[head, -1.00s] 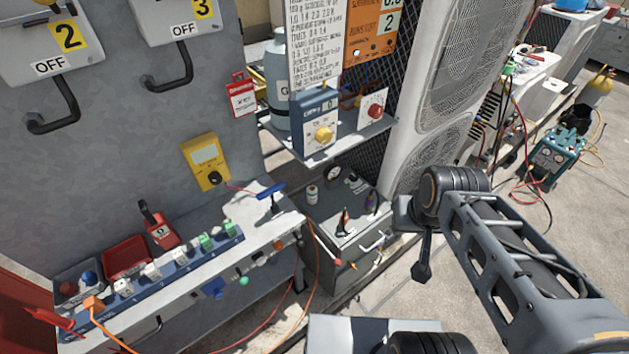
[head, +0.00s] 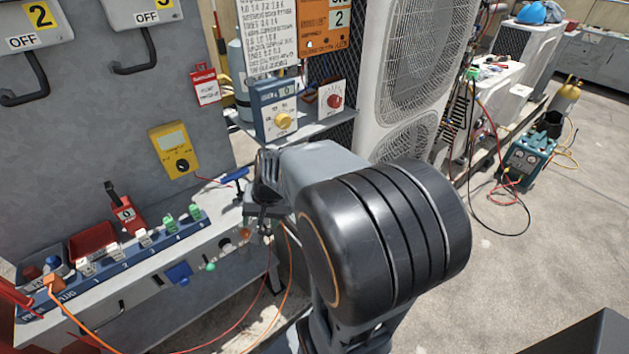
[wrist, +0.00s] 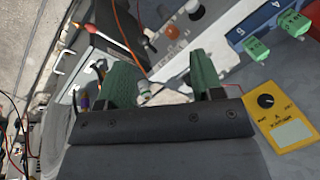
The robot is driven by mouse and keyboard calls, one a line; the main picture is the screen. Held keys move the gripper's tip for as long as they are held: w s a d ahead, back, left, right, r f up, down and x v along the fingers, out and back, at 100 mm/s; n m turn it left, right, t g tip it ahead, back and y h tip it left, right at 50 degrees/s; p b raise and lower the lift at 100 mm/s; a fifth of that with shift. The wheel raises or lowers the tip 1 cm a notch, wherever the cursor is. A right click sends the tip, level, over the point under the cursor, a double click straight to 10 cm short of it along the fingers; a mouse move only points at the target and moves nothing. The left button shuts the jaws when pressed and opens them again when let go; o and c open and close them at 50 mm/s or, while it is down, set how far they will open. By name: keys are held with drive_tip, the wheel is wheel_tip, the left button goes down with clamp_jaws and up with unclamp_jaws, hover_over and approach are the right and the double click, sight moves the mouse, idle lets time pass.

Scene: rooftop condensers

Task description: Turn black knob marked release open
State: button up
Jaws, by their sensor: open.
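No label reading "release" is legible in these frames. The clearest black knob (head: 183,165) is on a yellow meter (head: 168,139) on the grey wall panel. In the wrist view a black knob (wrist: 265,100) shows on a yellow face (wrist: 292,133), right of my gripper. My gripper (wrist: 163,82) is open, its two green fingers apart above the bench. A small pale cylindrical thing (wrist: 146,92) shows between them, and I cannot tell whether it is touched. In the head view my arm hides most of the gripper.
A blue box with a yellow knob (head: 283,121) and a panel with a red knob (head: 334,101) stand on a shelf. A blue handle (head: 235,175) stands near the bench's right end. Orange and red cables hang in front.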

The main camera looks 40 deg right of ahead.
drive_tip(key=w+d+f+m+t+h+b, duration=0.1)
drive_tip(key=w+d+f+m+t+b, duration=0.2)
drive_tip(key=w+d+m, duration=0.4)
drive_tip(key=w+d+f+m+t+h+b, duration=0.1)
drive_tip(key=w+d+f+m+t, duration=0.1)
drive_tip(key=w+d+f+m, duration=0.5)
drive_tip(key=s+d+f+m+g+h, duration=0.15)
drive_tip(key=d+m+h, duration=0.55)
drive_tip(key=d+m, duration=1.5)
drive_tip(key=w+d+f+m, duration=0.1)
drive_tip(key=f, duration=0.1)
drive_tip(key=w+d+f, duration=0.1)
drive_tip(key=w+f, duration=0.1)
drive_tip(key=f, duration=0.1)
drive_tip(key=w+d+f+m, duration=0.1)
drive_tip(key=w+f, duration=0.1)
drive_tip(key=f, duration=0.1)
drive_tip(key=shift+d+m+g+b, duration=0.25)
drive_tip(key=shift+m+b, duration=0.05)
drive_tip(key=shift+b, duration=0.1)
drive_tip(key=shift+c, duration=0.2)
drive_tip(key=c, duration=0.9)
drive_tip(key=shift+r, duration=0.1)
